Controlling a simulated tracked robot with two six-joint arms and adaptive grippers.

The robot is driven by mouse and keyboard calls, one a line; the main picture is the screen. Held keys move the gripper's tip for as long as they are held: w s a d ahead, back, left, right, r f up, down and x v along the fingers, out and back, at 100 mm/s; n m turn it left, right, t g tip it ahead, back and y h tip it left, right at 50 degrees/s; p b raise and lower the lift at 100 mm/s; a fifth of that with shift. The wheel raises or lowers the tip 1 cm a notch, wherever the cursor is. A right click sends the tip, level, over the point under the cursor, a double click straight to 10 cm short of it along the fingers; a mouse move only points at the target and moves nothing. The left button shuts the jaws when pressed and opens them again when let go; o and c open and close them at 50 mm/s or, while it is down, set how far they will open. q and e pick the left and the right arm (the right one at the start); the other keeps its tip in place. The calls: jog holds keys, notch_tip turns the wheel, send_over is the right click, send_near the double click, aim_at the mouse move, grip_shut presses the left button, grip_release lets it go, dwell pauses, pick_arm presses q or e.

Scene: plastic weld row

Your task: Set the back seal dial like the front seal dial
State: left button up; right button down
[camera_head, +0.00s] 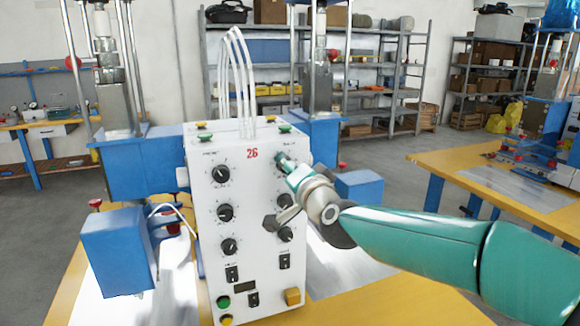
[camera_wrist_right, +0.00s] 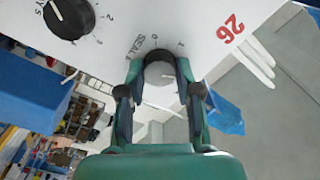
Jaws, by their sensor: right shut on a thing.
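The white control box (camera_head: 250,230) carries two columns of black dials. My right gripper (camera_head: 283,160) is shut at the top dial of the right column, which it mostly hides in the head view. In the right wrist view my right gripper (camera_wrist_right: 160,66) has its fingertips on either side of this dial (camera_wrist_right: 160,74), beside a printed "SEAL" label. I cannot read its pointer surely, nor tell whether it is the front or back one. The left column has a top dial (camera_head: 220,173), a middle dial (camera_head: 224,212) and a lower dial (camera_head: 229,246). My left gripper is not in view.
Two right-column dials, one at mid height (camera_head: 284,201) and one lower (camera_head: 285,234), sit close beside my right gripper. Another dial (camera_wrist_right: 68,17) shows in the wrist view. White tubes (camera_head: 237,85) rise from the box top. A blue block (camera_head: 118,252) stands at left.

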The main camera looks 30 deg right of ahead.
jog(key=shift+a+f, duration=0.15)
jog(key=shift+f, duration=0.25)
jog(key=c, duration=1)
grip_release()
jog(key=shift+o, duration=1.1)
jog(key=shift+r, duration=0.2)
jog(key=shift+s+r, duration=0.1)
jog(key=v, duration=1.1)
jog(key=shift+s, duration=0.35)
